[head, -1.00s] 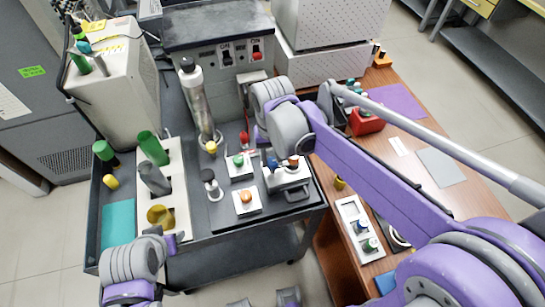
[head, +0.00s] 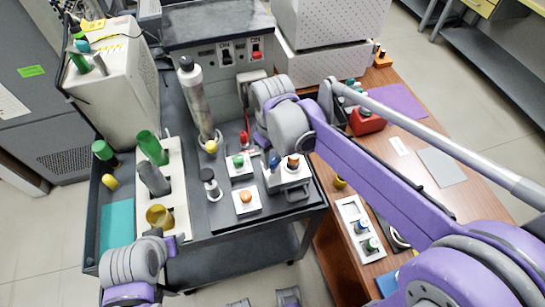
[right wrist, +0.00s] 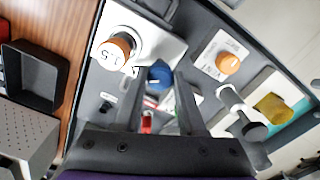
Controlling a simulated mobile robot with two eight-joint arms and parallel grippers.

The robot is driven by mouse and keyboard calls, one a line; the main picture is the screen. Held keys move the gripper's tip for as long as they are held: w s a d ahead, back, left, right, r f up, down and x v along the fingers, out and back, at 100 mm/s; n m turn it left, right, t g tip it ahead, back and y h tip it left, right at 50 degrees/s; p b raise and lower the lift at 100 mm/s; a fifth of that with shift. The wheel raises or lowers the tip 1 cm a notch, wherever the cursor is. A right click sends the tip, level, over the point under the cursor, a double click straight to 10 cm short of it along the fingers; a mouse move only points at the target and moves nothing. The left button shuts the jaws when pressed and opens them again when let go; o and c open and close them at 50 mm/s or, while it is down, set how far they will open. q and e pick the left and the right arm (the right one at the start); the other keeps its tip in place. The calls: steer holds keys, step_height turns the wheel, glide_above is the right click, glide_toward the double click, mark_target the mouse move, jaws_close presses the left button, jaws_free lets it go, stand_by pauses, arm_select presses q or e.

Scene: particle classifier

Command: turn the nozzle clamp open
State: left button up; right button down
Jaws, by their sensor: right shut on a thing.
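A blue knob (right wrist: 159,75), which looks like the nozzle clamp, sits beside a white block (right wrist: 150,45) with an orange dial marked 1.5 (right wrist: 116,48). My right gripper (right wrist: 160,90) points down with its two fingers on either side of the blue knob and is shut on it. In the head view the blue knob (head: 274,162) shows just below my right gripper (head: 268,148), left of the orange dial (head: 293,161). My wrist hides part of the block's back side. My left arm shows at the lower left; its fingers cannot be made out clearly.
A red-tipped part (head: 244,137) is near my wrist. A white rack (head: 177,180) stands left; a wooden table (head: 380,130) is right.

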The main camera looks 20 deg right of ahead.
mark_target(273, 160)
steer(key=n, duration=0.5)
steer(key=shift+n, duration=0.3)
steer(key=n, duration=0.5)
steer(key=shift+n, duration=0.4)
steer(key=c, duration=0.5)
jaws_free()
steer(key=shift+r, duration=0.15)
step_height(273, 160, up, 11)
steer(key=shift+f, duration=0.2)
